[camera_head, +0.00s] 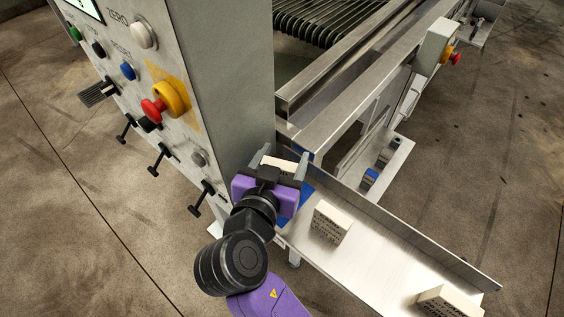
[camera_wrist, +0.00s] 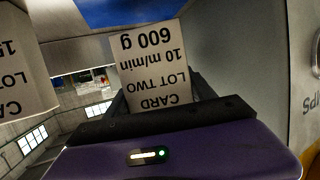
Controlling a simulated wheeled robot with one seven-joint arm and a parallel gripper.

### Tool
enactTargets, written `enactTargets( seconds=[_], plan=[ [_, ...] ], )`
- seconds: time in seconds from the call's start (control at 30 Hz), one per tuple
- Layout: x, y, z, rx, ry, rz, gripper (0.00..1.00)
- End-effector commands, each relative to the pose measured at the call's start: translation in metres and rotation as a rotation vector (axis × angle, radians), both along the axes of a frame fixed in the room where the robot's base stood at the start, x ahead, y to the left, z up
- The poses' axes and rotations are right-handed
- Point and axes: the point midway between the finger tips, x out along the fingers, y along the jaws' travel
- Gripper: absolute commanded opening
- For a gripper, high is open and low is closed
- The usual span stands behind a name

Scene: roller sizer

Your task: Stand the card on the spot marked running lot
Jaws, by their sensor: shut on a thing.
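My gripper (camera_head: 276,166) is shut on a cream card (camera_head: 280,164) at the near end of the metal shelf, beside the grey cabinet. In the wrist view the held card (camera_wrist: 155,65) shows upside-down print reading CARD, LOT TWO, 10 m/min, 600 g. A blue patch (camera_head: 306,192) shows on the shelf just right of the gripper, partly hidden by it; no running lot wording is readable. Blue also shows behind the card at the top of the wrist view (camera_wrist: 115,10). I cannot tell whether the card touches the shelf.
A second card (camera_head: 330,221) stands on the metal shelf (camera_head: 365,265), and a third (camera_head: 448,301) is near its lower right end. One card's print shows at left in the wrist view (camera_wrist: 22,70). The grey cabinet (camera_head: 225,90) rises close beside my gripper. Bare shelf lies between the two cards.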

Motion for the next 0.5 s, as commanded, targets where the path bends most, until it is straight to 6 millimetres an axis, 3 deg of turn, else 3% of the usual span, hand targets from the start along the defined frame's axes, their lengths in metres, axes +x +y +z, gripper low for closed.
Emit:
enactTargets(
  seconds=[0.13,0.5],
  plan=[
    [-0.001,0.0,-0.022,-0.004,0.003,0.001,0.21],
    [0.002,0.003,-0.028,-0.001,0.001,0.0,0.21]
  ],
)
